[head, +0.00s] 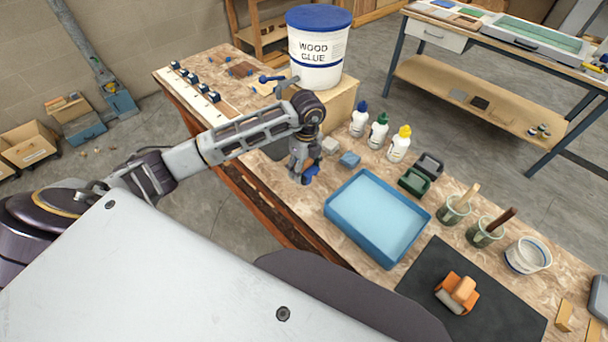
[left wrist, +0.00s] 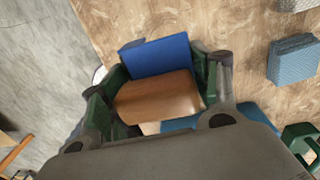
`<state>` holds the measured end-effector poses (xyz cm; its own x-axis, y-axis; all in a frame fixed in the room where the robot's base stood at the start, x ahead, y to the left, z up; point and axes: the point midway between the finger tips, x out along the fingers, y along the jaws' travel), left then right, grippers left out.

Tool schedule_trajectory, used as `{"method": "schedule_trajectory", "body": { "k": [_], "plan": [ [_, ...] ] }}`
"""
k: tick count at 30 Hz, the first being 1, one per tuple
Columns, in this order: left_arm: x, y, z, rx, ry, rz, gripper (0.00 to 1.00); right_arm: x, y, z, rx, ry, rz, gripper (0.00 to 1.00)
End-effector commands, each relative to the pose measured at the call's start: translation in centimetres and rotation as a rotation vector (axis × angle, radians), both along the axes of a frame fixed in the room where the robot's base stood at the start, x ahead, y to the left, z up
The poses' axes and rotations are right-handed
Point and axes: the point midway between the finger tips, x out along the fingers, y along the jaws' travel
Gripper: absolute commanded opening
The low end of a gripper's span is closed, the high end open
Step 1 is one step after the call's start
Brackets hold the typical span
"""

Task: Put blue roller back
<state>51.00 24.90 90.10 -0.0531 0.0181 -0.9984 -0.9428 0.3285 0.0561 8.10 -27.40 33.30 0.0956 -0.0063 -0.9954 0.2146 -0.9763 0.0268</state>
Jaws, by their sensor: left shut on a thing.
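My left gripper (head: 303,178) is over the near edge of the workbench, left of the blue tray. It is shut on the blue roller (head: 312,171), which is mostly hidden by the fingers in the head view. In the left wrist view, the green-padded fingers (left wrist: 157,95) hold the roller's wooden handle (left wrist: 158,97) between them, and its blue body (left wrist: 160,55) shows beyond the handle. The roller appears to be held above the bench top; the exact gap is unclear. My right gripper is not in view.
A blue tray (head: 338,221) is right of the gripper. Blue block (head: 350,159), glue bottles (head: 398,146), and green and dark holders (head: 414,181) stand nearby. An orange roller (head: 458,292) lies on a black mat (head: 422,285). A wood glue bucket (head: 317,55) stands behind.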

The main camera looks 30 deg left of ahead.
Motion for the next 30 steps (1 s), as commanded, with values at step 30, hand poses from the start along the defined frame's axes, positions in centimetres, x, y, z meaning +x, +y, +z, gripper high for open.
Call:
{"method": "schedule_trajectory", "body": {
  "k": [30],
  "plan": [
    [0.0, 0.0, -3.7, 0.001, 0.0, 0.0, 0.36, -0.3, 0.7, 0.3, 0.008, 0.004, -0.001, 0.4]
  ]
}}
